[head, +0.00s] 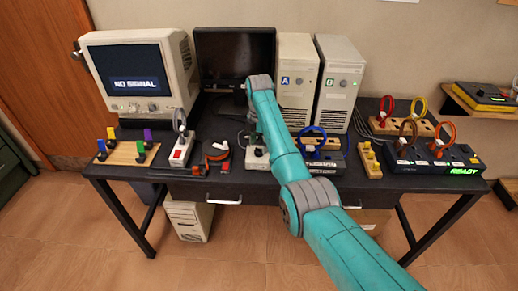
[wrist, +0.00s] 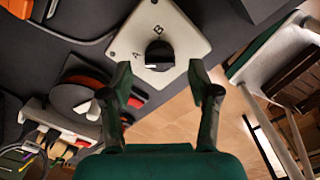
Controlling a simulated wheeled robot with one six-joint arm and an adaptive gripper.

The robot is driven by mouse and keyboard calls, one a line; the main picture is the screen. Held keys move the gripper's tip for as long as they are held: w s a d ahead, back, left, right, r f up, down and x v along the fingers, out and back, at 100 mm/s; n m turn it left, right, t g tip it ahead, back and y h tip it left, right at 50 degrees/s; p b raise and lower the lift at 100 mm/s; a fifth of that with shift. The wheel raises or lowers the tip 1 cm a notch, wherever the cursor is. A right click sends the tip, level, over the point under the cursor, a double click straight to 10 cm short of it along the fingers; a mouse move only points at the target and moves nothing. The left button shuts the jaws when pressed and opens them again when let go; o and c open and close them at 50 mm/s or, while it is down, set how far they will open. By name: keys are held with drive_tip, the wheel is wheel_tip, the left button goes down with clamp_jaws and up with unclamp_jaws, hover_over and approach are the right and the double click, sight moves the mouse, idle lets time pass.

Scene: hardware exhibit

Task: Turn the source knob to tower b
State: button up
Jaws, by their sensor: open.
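The source knob (wrist: 160,54) is a round black knob on a pale switch box (wrist: 185,35) marked A and B in the wrist view. A small white mark shows at its lower left edge, away from the B. My gripper (wrist: 160,74) is open, its two fingers apart on either side of the knob's near side, with no clear contact. In the head view the switch box (head: 256,160) sits at the desk's front middle, partly hidden by my arm. Tower A (head: 297,80) and tower B (head: 338,82) stand behind. The left monitor (head: 137,75) reads NO SIGNAL.
A dark monitor (head: 235,55) is behind.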

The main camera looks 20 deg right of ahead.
sight(259, 152)
drive_tip(key=shift+f, duration=1.35)
drive_tip(key=shift+c, duration=0.3)
drive_tip(key=c, duration=1.1)
